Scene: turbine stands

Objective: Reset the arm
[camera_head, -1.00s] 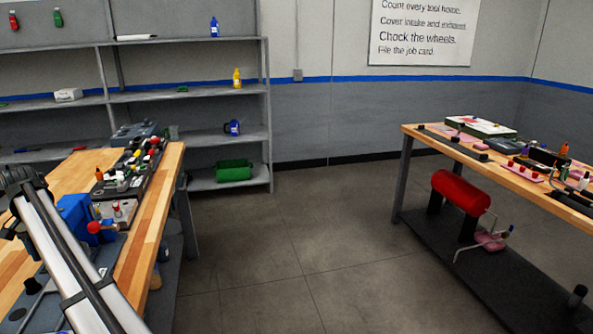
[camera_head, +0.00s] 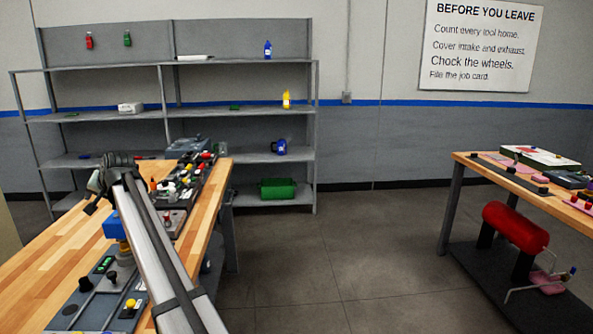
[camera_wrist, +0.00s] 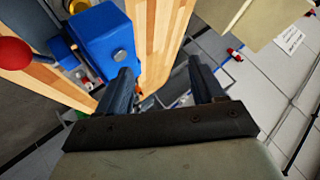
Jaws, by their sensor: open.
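My gripper (camera_wrist: 160,72) is open in the wrist view, with two dark fingers apart and nothing between them. A blue block-shaped part (camera_wrist: 105,40) lies left of the fingers there, next to a red ball knob (camera_wrist: 14,53). In the head view my arm reaches up over the left wooden bench (camera_head: 40,280). The gripper end is small there and its fingers cannot be made out clearly. The blue part shows partly behind the arm (camera_head: 115,228).
The left bench bears a control panel (camera_head: 100,290) and several small parts along its right edge. A grey shelf rack (camera_head: 240,116) stands at the wall. Another bench (camera_head: 490,170) with a red tank (camera_head: 515,226) below stands right. Floor (camera_head: 350,265) between is clear.

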